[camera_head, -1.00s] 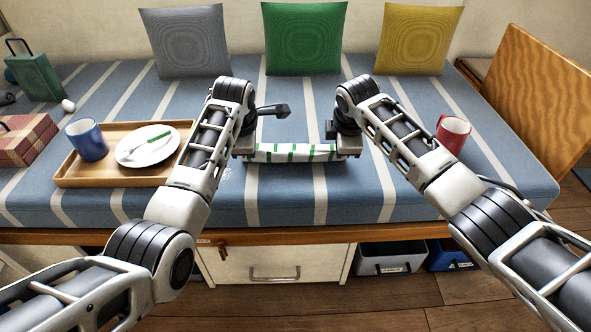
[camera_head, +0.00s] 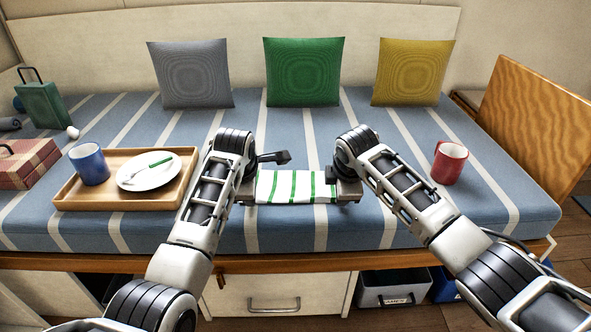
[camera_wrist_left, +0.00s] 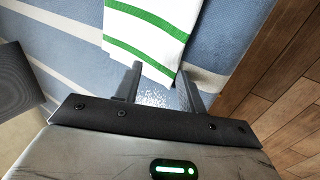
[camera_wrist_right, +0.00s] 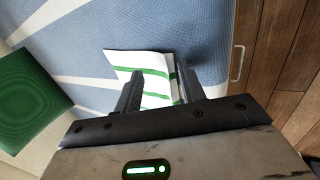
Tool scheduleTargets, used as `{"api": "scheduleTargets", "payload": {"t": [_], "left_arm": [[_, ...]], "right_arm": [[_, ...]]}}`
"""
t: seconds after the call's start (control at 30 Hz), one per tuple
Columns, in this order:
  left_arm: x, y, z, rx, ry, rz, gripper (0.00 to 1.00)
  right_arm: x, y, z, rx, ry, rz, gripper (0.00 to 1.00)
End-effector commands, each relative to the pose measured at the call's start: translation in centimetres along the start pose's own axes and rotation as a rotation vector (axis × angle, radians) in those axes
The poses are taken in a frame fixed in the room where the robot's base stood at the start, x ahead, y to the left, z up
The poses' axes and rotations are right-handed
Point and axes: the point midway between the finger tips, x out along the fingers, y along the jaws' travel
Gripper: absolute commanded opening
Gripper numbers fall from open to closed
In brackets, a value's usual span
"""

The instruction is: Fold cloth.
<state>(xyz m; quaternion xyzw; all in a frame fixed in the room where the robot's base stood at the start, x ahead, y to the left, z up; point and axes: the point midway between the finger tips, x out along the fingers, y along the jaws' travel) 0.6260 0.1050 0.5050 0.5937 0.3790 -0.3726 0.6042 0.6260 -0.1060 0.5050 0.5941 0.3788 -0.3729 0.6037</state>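The cloth (camera_head: 292,186) is white with green stripes and lies on the striped bench cushion between my two grippers. It also shows in the left wrist view (camera_wrist_left: 148,30) and in the right wrist view (camera_wrist_right: 150,72). My left gripper (camera_head: 247,188) is at the cloth's left end. In its wrist view the fingers stand apart, with a cloth corner near the gap between the tips. My right gripper (camera_head: 345,188) is at the right end. Its fingers also stand apart, with part of the cloth showing between them. Whether the fingers touch the cloth is unclear.
A wooden tray (camera_head: 120,203) with a blue mug (camera_head: 88,164) and a white plate (camera_head: 140,176) is left of my left arm. A red mug (camera_head: 449,163) stands right of my right arm. Grey, green (camera_head: 303,72) and yellow cushions line the back. The cushion behind the cloth is clear.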

Motion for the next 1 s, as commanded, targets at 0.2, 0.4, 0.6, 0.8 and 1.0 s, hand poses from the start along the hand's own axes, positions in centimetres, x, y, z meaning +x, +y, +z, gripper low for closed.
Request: {"api": "scheduleTargets", "payload": {"t": [0.2, 0.4, 0.6, 0.8, 1.0], "left_arm": [[-0.8, 0.1, 0.1, 0.000, -0.001, 0.002, 0.40], [-3.9, 0.1, 0.1, -0.001, -0.002, 0.003, 0.40], [-7.1, -0.6, 0.0, 0.000, -0.001, 0.002, 0.40], [-9.9, -1.3, 0.0, -0.001, -0.001, 0.002, 0.40], [-10.8, -1.5, -0.1, 0.000, 0.000, -0.001, 0.40]], "right_arm": [[-0.8, 0.1, 0.0, 0.000, 0.001, 0.003, 0.40], [-4.0, 0.2, 0.0, -0.001, 0.001, 0.003, 0.40], [-7.1, -0.6, 0.0, 0.000, 0.002, 0.004, 0.40], [-9.9, -1.2, 0.0, 0.000, 0.001, 0.003, 0.40], [-10.8, -1.5, 0.0, 0.000, 0.000, 0.000, 0.40]]}}
